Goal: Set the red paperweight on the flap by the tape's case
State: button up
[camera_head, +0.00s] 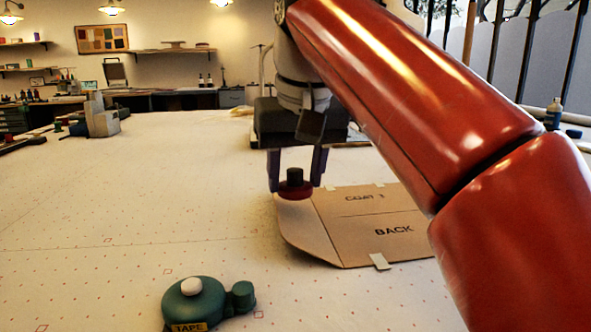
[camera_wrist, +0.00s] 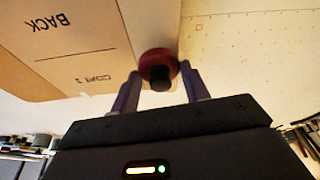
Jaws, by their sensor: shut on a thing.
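The red paperweight (camera_head: 294,190) is a round red disc with a dark knob on top. My gripper (camera_head: 296,180) is shut on its knob, above the left part of the cardboard pattern. In the wrist view the paperweight (camera_wrist: 158,66) sits between the two fingers (camera_wrist: 158,88). The flap (camera_head: 306,236) is the pale angled left edge of the cardboard piece marked "COAT 1" and "BACK" (camera_head: 370,215). The green tape case (camera_head: 196,302), labelled TAPE with a white button, lies nearer the camera, left of the flap. Whether the paperweight touches the cardboard is unclear.
The dotted pale table (camera_head: 130,210) is largely clear at left. Small pale tabs, one at the cardboard's front edge (camera_head: 380,261), show along its edges. A grey device (camera_head: 100,118) stands at the far left, and a bottle (camera_head: 554,113) at the far right. My red arm hides the cardboard's right side.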

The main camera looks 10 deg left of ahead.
jog(key=shift+f+b, duration=1.5)
jog(key=shift+f, duration=0.6)
jog(key=o, duration=1.2)
jog(key=shift+o, duration=0.2)
